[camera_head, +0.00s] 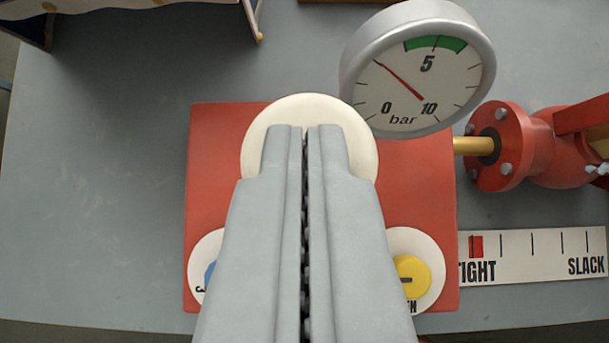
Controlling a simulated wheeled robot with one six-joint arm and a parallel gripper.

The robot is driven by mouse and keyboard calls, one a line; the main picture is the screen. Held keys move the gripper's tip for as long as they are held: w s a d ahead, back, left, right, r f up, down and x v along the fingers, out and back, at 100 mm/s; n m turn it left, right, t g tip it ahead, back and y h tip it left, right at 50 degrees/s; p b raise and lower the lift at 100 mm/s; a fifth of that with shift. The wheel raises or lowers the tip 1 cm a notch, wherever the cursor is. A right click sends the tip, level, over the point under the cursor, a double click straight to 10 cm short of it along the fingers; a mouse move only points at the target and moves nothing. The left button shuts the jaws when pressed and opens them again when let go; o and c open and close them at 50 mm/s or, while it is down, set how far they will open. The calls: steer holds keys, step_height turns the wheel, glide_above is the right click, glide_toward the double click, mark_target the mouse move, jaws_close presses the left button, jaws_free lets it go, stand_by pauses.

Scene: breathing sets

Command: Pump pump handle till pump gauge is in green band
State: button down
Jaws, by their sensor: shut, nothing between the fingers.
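The pump gauge (445,85) is a round grey-rimmed dial marked 0, 5, 10 and bar, at the top right. Its green band (435,44) is at the top, around the 5. The red needle (400,80) points up-left, outside the band on its low side. My gripper (307,130) is shut and empty, its fingertips over a cream disc (310,105) on a red block (420,175). The disc may be the pump handle's top; I cannot tell. Whether the fingers touch it is unclear, and they hide its lower part.
A yellow knob (411,277) and a partly hidden blue one (210,273) sit on white discs at the block's front corners. Right are a red flanged valve (515,145) on a brass pipe and a TIGHT–SLACK scale (535,257). The grey table (100,190) is clear at left.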

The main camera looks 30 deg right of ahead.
steer(key=shift+f, duration=2.2)
step_height(320, 180, up, 4)
steer(key=shift+s+r, duration=0.1)
steer(key=shift+r, duration=0.1)
steer(key=v, duration=1)
steer(key=shift+a, duration=0.1)
